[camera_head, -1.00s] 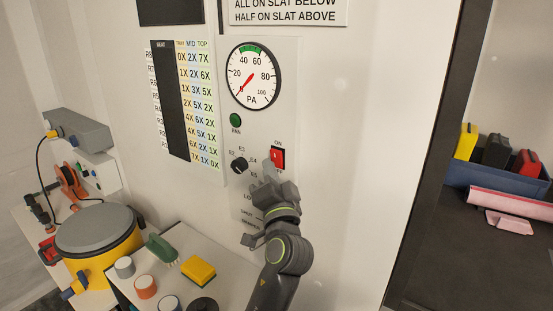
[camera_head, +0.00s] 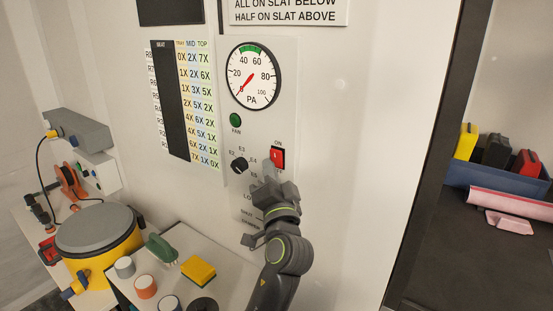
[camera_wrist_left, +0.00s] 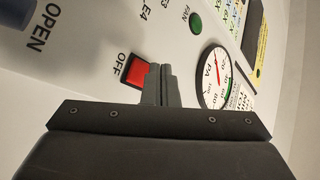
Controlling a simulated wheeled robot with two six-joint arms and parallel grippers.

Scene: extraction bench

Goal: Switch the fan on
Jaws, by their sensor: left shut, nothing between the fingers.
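The red fan switch (camera_head: 277,157) is on the grey wall panel, with ON printed above it and a partly hidden label below. It also shows in the left wrist view (camera_wrist_left: 135,71), beside the OFF label. My left gripper (camera_head: 268,174) is shut and empty, just below and left of the switch in the head view. In the left wrist view its fingertips (camera_wrist_left: 159,80) overlap the switch's right edge; I cannot tell whether they touch. The green FAN lamp (camera_head: 235,120) looks dark. The PA gauge (camera_head: 253,76) has its red needle at the low end.
A black selector knob (camera_head: 239,165) is left of the switch. A white seat chart (camera_head: 200,105) hangs to the left. Below are a bench with a yellow sponge (camera_head: 198,270) and a grey-lidded yellow drum (camera_head: 96,230). The wall right of the panel is bare.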

